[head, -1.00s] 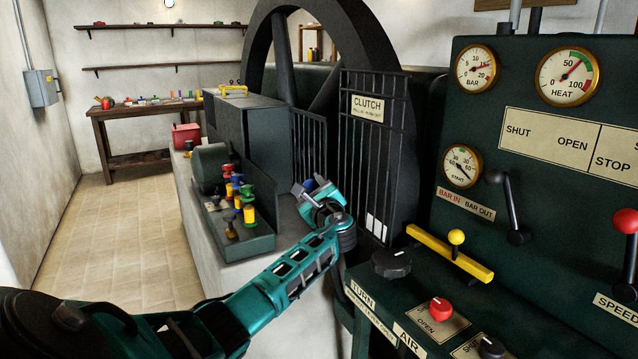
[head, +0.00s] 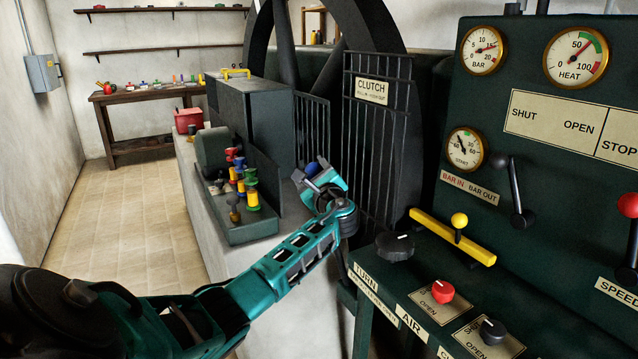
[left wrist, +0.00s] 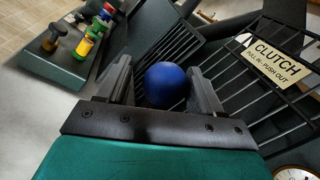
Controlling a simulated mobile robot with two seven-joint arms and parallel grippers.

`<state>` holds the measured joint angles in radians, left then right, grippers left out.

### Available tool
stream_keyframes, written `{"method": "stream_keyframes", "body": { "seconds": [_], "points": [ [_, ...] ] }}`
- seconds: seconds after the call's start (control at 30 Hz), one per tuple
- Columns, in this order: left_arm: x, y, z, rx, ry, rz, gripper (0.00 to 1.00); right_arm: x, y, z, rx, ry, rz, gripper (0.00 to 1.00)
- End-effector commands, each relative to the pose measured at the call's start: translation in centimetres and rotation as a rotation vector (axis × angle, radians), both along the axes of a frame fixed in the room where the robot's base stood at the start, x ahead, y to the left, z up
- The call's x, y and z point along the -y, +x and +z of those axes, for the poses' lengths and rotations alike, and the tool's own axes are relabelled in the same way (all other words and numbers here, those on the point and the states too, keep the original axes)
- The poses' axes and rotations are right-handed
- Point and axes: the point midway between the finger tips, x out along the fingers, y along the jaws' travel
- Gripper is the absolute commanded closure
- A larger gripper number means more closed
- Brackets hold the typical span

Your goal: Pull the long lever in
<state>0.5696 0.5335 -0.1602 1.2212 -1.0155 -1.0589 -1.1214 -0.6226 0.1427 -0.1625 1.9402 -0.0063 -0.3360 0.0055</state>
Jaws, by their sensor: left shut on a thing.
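The long lever's blue ball knob (left wrist: 166,86) sits between the two grey fingers of my left gripper (left wrist: 160,72) in the left wrist view. The gripper is shut on the knob. In the head view the left gripper (head: 318,182) is beside the barred clutch guard, and a bit of the blue knob (head: 312,168) shows at its tip. The lever's shaft is hidden behind the gripper. The clutch sign (head: 371,91), reading "pull in, push out", hangs on the guard to the right. My right gripper is not in view.
A dark green panel (head: 540,180) with gauges and levers stands at right. A yellow bar (head: 452,238) with a yellow knob and a black dial (head: 394,246) are near my left wrist. A tray with coloured valves (head: 240,232) lies left of the gripper. A large flywheel (head: 345,22) stands behind.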

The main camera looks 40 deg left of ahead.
Motion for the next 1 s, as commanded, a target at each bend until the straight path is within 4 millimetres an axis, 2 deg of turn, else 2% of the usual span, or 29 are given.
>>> {"method": "stream_keyframes", "body": {
  "seconds": [0.17, 0.4, 0.6, 0.77, 1.0],
  "points": [
    [2.1, -1.2, -0.5, -0.005, -0.003, 0.004, 0.41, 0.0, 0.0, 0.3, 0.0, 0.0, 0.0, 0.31],
    [7.1, -3.4, -1.0, -0.006, -0.004, -0.003, 0.41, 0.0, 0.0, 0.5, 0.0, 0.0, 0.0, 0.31],
    [10.1, -4.9, -1.2, -0.006, -0.002, -0.003, 0.41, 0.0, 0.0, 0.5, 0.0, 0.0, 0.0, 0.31],
    [11.2, -5.4, -1.3, -0.006, -0.002, -0.003, 0.41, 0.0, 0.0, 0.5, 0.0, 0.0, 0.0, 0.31],
    [11.4, -5.5, -1.3, -0.005, -0.001, -0.002, 0.41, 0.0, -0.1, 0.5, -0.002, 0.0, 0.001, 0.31]
  ]
}}
